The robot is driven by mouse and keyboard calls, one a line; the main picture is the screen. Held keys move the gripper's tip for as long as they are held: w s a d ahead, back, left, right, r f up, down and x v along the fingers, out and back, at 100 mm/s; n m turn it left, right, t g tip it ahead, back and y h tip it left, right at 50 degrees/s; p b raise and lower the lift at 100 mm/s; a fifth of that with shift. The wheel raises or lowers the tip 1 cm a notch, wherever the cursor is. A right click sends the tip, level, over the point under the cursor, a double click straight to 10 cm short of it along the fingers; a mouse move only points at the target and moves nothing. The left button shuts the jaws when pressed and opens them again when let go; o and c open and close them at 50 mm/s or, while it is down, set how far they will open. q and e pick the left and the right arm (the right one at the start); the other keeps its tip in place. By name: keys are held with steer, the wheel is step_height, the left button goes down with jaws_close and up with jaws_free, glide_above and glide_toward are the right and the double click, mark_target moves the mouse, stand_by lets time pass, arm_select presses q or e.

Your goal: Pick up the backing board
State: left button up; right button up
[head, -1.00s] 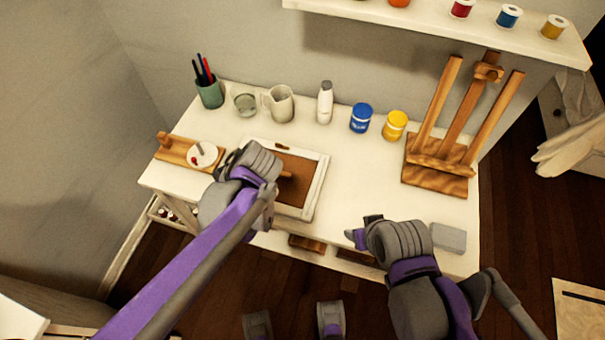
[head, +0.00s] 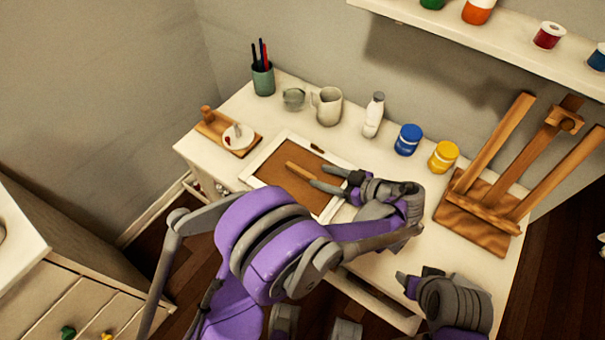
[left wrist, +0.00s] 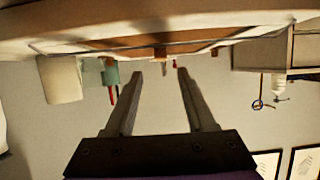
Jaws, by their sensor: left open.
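The brown backing board (head: 275,172) lies inside a white frame (head: 264,157) on the white table. A lighter wooden strip (head: 302,172) stands out on the board. My left gripper (head: 322,178) is open and empty, its fingers pointing left over the board's right part, near the strip's end. In the left wrist view the board's brown surface (left wrist: 215,46) shows edge-on at the top, beyond the open left gripper (left wrist: 160,72). Whether the fingers touch anything cannot be told. My right gripper (head: 415,280) is at the table's front edge, away from the board; its jaw opening is unclear.
A small wooden tray (head: 215,128) with a white dish is left of the frame. A pen cup (head: 263,80), glass (head: 293,99), mug (head: 328,106), white bottle (head: 374,115), blue jar (head: 408,140) and yellow jar (head: 443,157) line the back. A wooden easel (head: 490,210) stands at right.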

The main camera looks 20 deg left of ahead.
mark_target(305, 173)
arm_select(q)
steer(key=x, duration=0.6)
steer(key=shift+s+a+f, duration=0.1)
steer(key=shift+f, duration=0.2)
jaws_close()
